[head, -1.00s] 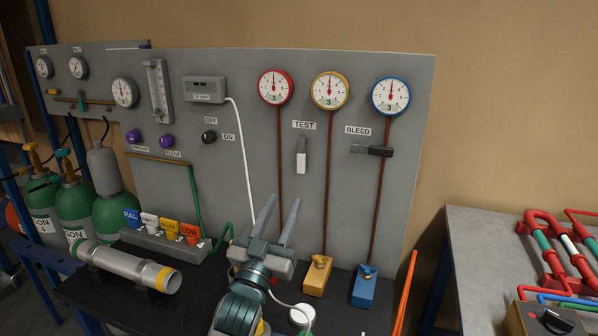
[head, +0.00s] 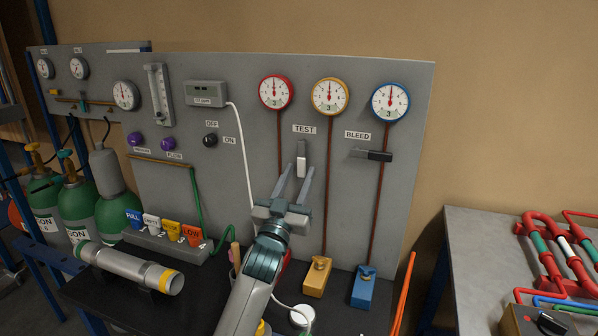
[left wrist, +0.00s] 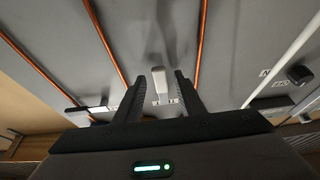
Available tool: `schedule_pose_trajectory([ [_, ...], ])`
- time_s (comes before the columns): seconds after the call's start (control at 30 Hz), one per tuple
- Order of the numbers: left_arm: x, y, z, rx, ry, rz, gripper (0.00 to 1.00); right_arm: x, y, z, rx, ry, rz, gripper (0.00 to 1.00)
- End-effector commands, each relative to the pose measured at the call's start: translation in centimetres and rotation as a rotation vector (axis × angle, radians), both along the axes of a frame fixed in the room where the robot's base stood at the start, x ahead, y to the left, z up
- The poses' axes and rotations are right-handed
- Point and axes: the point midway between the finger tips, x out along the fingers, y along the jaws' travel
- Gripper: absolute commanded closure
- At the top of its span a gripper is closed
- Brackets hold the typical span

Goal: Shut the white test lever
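The white test lever (head: 301,168) is on the grey panel under the TEST label (head: 304,129). In the left wrist view the white lever (left wrist: 160,82) shows between the two open dark fingers (left wrist: 158,86), with gaps on both sides. My right gripper is not in view.
The dark BLEED lever (head: 372,155) lies horizontal to the right. Red (head: 275,92), yellow (head: 330,96) and blue (head: 390,102) gauges sit above, with copper pipes running down. Yellow (head: 318,277) and blue (head: 364,287) blocks stand on the black bench below.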

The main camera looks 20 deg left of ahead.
Motion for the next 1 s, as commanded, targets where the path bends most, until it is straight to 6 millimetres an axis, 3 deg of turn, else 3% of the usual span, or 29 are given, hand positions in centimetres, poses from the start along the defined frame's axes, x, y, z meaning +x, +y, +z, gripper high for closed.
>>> schedule_pose_trajectory([
  [0.13, 0.6, 0.0, 0.3, 0.000, -0.001, 0.000, 0.64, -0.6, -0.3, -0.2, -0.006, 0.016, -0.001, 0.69],
  [0.4, 0.7, 0.0, 0.3, 0.001, -0.001, 0.000, 0.64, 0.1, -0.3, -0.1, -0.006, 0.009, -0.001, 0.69],
  [0.43, 0.7, 0.0, 0.3, 0.001, -0.001, 0.000, 0.66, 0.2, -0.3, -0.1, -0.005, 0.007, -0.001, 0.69],
  [0.57, 0.7, 0.0, 0.3, 0.001, -0.001, 0.000, 0.98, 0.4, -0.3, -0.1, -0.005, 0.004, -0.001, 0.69],
  [0.6, 0.7, 0.0, 0.3, 0.001, -0.001, 0.000, 1.00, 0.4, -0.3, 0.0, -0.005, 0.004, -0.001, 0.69],
  [1.0, 0.7, 0.3, 0.4, 0.035, -0.001, 0.001, 1.00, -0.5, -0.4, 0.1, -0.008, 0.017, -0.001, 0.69],
])
